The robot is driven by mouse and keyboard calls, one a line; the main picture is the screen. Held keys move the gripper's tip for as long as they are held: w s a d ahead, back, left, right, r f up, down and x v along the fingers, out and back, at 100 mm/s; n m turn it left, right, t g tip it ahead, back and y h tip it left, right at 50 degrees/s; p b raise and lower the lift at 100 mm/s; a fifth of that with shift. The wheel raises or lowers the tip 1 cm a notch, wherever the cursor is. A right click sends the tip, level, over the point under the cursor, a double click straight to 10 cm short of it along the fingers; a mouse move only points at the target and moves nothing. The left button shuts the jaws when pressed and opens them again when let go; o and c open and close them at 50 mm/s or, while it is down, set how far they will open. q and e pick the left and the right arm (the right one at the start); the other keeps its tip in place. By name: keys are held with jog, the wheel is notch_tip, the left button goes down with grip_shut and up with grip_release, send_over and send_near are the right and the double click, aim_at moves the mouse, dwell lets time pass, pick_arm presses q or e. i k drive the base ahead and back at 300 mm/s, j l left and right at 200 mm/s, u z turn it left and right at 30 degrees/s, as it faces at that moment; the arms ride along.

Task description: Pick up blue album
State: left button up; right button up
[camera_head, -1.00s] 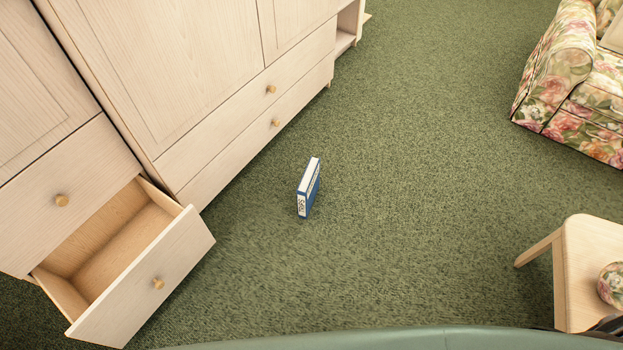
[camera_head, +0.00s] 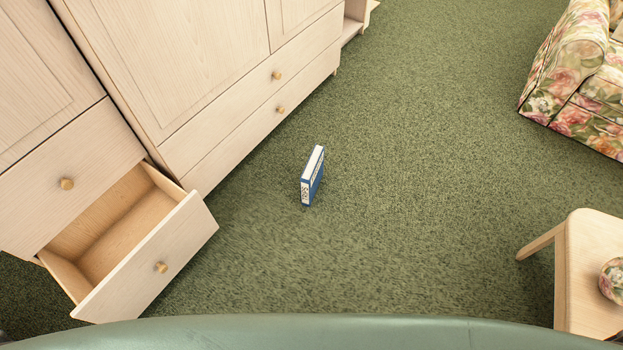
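The blue album (camera_head: 313,178) stands upright on the green carpet near the middle of the view. Its white top edge and a spine with dark lettering face me. It is clear of the cabinet and nothing touches it. Neither of my grippers shows in this view.
A pale wood cabinet (camera_head: 190,70) runs along the left. Its low drawer (camera_head: 160,255) is pulled out and looks empty. A flowered sofa (camera_head: 570,80) is at the upper right. A small wooden table (camera_head: 590,250) with a flowered round object (camera_head: 612,280) stands at the right. Open carpet surrounds the album.

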aim_at(310, 177)
jog(key=i+l, duration=0.3)
jog(key=i, duration=0.25)
jog(key=i+l, duration=0.25)
jog(key=i, duration=0.25)
jog(key=i+u, duration=0.05)
